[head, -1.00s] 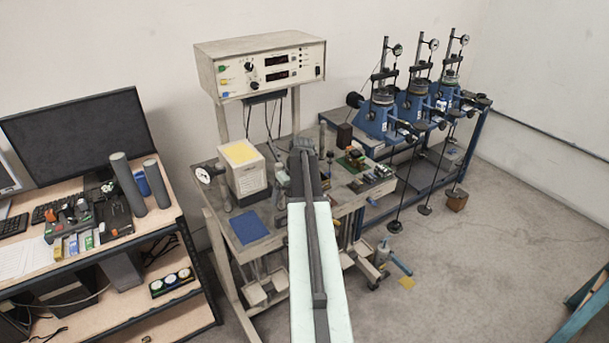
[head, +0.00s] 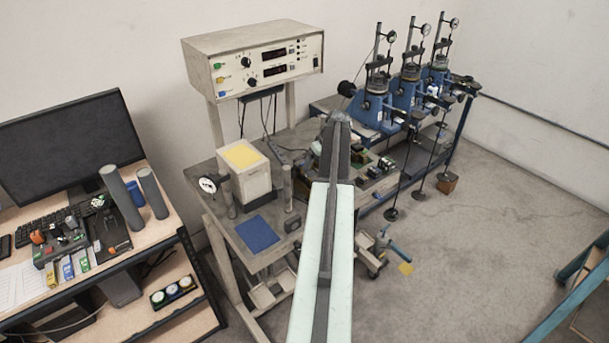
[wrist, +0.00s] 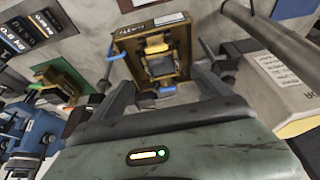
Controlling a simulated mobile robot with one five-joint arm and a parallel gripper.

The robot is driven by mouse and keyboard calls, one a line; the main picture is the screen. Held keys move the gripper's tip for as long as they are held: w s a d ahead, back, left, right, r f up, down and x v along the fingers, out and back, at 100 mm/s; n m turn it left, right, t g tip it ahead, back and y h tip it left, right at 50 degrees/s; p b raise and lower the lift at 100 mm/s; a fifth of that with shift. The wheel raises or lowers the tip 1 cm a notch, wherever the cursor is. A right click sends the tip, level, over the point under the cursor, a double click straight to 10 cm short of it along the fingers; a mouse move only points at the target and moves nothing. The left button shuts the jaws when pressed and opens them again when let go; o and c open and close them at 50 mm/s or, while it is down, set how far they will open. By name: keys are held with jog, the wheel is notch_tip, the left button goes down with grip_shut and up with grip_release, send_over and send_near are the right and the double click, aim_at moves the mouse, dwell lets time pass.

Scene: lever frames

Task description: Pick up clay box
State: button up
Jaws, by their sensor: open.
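In the wrist view, a brown-gold box (wrist: 130,52) with blue handles, a metal and yellow middle part and a white label lies on the grey bench ahead. The label is too small to read surely, but this box is likely the clay box. My gripper (wrist: 163,76) is open, one dark finger at each side of the box's near part. Nothing is held, and I cannot tell whether the fingers touch it. In the head view my own arm hides this box, and the fingers of my gripper (head: 337,120) are not clear.
A white box with a yellow top (head: 250,183), a blue mat (head: 257,234) and a dial gauge (head: 208,184) are on the bench. A control unit (head: 253,60) stands above. Blue test machines (head: 373,108) stand right.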

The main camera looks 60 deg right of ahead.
aim_at(311, 174)
jog(key=b+x, duration=0.2)
jog(key=shift+w+f, duration=0.1)
jog(key=shift+f, duration=0.15)
jog(key=shift+w+f, duration=0.1)
jog(key=shift+w, duration=0.1)
jog(key=b+x, duration=0.5)
jog(key=shift+s+a+f, duration=0.1)
jog(key=shift+f, duration=0.1)
jog(key=shift+r, duration=0.2)
grip_shut()
